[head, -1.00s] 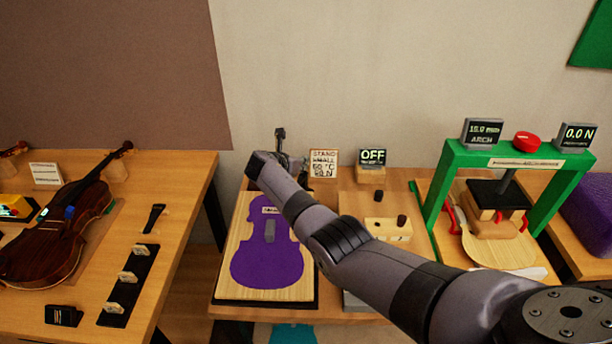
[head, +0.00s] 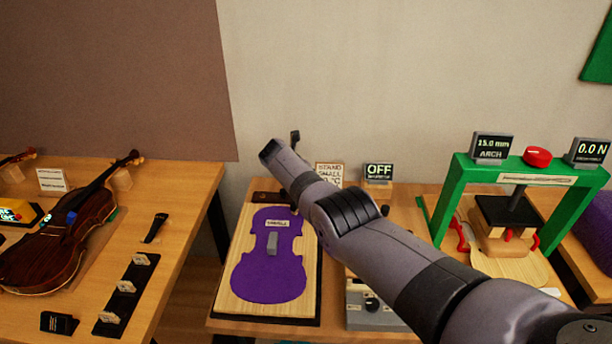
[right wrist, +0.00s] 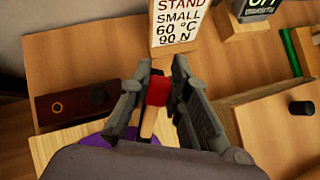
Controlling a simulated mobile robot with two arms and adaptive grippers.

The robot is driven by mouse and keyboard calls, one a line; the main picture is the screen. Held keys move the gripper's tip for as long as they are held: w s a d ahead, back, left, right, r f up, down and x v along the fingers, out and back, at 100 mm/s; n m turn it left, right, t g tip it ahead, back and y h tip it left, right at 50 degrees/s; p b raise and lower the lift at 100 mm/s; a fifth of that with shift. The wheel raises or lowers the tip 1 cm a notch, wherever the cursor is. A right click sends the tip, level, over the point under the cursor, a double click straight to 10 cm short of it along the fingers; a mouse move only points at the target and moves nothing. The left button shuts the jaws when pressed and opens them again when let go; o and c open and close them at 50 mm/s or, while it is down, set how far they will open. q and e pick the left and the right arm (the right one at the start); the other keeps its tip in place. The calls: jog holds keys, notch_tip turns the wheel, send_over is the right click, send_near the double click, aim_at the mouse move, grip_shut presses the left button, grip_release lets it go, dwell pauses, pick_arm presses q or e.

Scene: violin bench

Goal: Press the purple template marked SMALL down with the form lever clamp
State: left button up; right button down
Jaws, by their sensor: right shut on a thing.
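The purple violin-shaped template (head: 268,276) lies flat on the pale wooden form board (head: 235,297) in the head view. It has a small label, too small to read surely, and a grey block (head: 272,244) on its middle. My right arm reaches across to the board's far end and hides my right gripper there. In the right wrist view my right gripper (right wrist: 157,74) is shut on the red grip (right wrist: 157,91) of the lever clamp, with a wooden bar below it. The clamp's lower part is hidden. My left gripper is not in view.
A card (right wrist: 177,22) reading STAND SMALL 60 °C 90 N stands behind. An OFF display (head: 378,172) and a grey control box (head: 368,306) are right of the board. A green press frame (head: 455,200) stands farther right. A violin (head: 50,250) lies on the left table.

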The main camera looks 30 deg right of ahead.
jog(key=c, duration=1.5)
grip_release()
jog(key=shift+s+a+r, duration=0.15)
jog(key=shift+a+r, duration=0.25)
jog(key=shift+r, duration=0.15)
jog(key=v, duration=1)
jog(key=shift+s+a+r, duration=0.15)
jog(key=shift+s+r, duration=0.05)
jog(key=shift+s, duration=0.05)
